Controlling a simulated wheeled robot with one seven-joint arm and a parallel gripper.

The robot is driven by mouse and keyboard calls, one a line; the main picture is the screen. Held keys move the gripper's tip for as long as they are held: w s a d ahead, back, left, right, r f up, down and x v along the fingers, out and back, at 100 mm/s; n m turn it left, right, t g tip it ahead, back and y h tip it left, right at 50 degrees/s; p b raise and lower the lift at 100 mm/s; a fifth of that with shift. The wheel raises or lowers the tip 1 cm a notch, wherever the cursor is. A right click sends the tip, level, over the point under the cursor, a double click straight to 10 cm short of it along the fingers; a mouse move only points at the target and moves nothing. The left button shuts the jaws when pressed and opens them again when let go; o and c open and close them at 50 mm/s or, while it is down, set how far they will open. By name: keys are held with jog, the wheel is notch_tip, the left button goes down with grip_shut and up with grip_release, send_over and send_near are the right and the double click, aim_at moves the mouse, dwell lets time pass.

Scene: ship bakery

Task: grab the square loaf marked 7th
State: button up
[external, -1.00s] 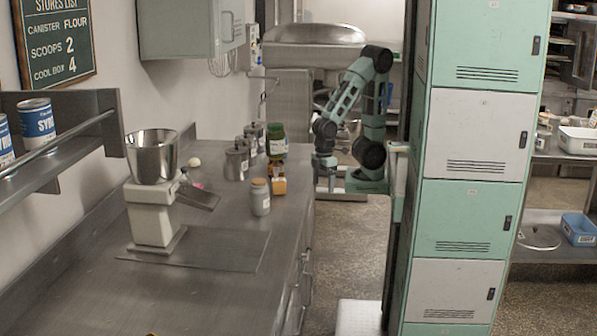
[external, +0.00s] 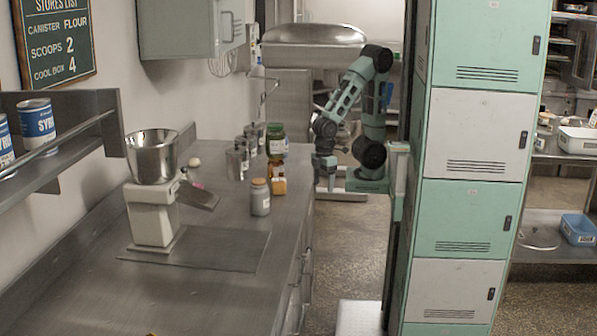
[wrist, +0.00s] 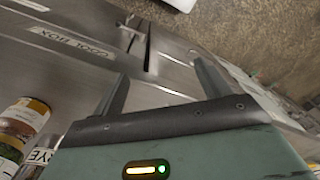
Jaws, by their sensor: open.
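No square loaf, and no mark reading 7th, can be made out in either view. My gripper (external: 325,178) is beside the far right end of the steel counter (external: 215,300), at the end of my bent green arm. In the wrist view my gripper (wrist: 158,75) shows two spread fingers with nothing between them. Past the fingers lies a steel surface with a label reading COOL BOX (wrist: 70,42), seen upside down, and a dark handle or slot.
Jars, one labelled RYE (wrist: 40,152), lie left of my gripper.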

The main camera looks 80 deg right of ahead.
jog(key=s+a+f+n+t+p, duration=0.1)
jog(key=s+a+f+n+p, duration=0.2)
jog(key=a+f+n+p, duration=0.85)
jog(key=n+t+y+p, duration=0.2)
jog(key=n+t+p, duration=1)
jog(key=n+p, duration=0.8)
send_near(278, 179)
jog(key=shift+m, duration=0.35)
jog(key=b+x, duration=0.2)
jog(key=b, duration=0.1)
jog(key=f+b+x, duration=0.1)
jog(key=b+x, duration=0.2)
jog(key=b, duration=0.1)
jog(key=shift+s+a, duration=0.1)
jog(key=shift+a, duration=0.05)
jog(key=shift+w+a+f+b, duration=0.1)
jog(key=shift+w+f+b, duration=0.05)
jog(key=shift+w+b, duration=0.4)
jog(key=shift+w+p, duration=0.3)
jog(key=shift+w, duration=0.1)
jog(key=p+x, duration=0.2)
jog(key=x, duration=0.1)
jog(key=shift+w, duration=0.2)
jog(key=shift+w+a+f, duration=0.15)
jog(key=shift+w+f, duration=0.15)
jog(key=shift+w, duration=0.25)
jog(key=c, duration=1.1)
